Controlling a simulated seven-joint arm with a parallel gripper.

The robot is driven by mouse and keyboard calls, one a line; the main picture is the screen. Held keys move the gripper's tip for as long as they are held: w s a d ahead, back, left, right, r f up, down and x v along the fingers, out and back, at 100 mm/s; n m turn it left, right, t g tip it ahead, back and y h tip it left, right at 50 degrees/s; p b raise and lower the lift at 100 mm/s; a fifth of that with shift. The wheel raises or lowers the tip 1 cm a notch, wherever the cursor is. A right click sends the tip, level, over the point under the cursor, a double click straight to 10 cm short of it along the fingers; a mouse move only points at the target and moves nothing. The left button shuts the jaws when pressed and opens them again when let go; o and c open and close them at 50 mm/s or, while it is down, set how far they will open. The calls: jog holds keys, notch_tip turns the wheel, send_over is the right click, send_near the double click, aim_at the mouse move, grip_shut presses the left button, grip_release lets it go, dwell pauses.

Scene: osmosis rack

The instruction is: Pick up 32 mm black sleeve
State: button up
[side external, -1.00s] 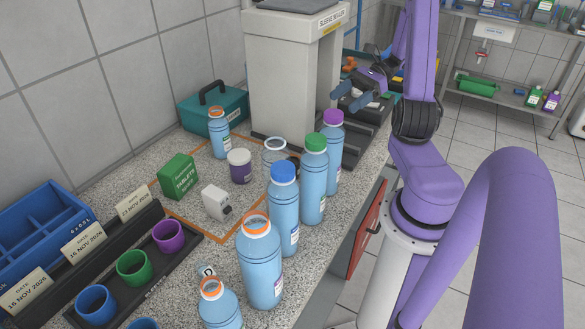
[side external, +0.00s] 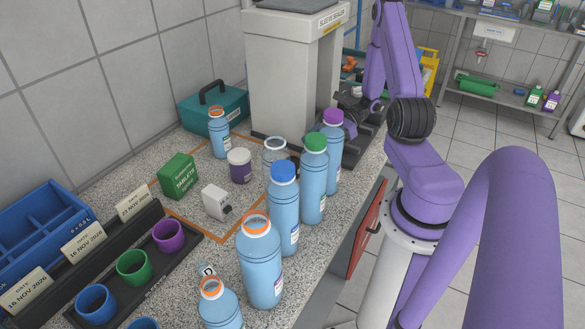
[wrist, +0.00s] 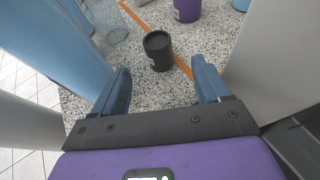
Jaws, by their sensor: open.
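The black sleeve (wrist: 158,52) stands upright on the speckled counter in the wrist view, like a short dark cup with a small pale label on its side. My gripper (wrist: 161,70) is open, its two blue fingers spread with the sleeve ahead, roughly centred between the tips. Nothing is held. In the side external view my wrist is low behind the purple-capped bottle (side external: 333,150), and the fingers are not clearly seen. The sleeve is mostly hidden there behind the bottles.
Tall blue bottles stand close on the left in the wrist view (wrist: 65,35). The grey sleeve sealer (side external: 290,75) rises on the right of my gripper in the wrist view. A purple tub (wrist: 187,9) and clear container (wrist: 108,22) stand beyond the sleeve. An orange line crosses the counter.

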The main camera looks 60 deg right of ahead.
aim_at(299, 160)
jog(key=shift+x, duration=3.75)
jog(key=shift+s, duration=0.15)
jog(key=c, duration=1.1)
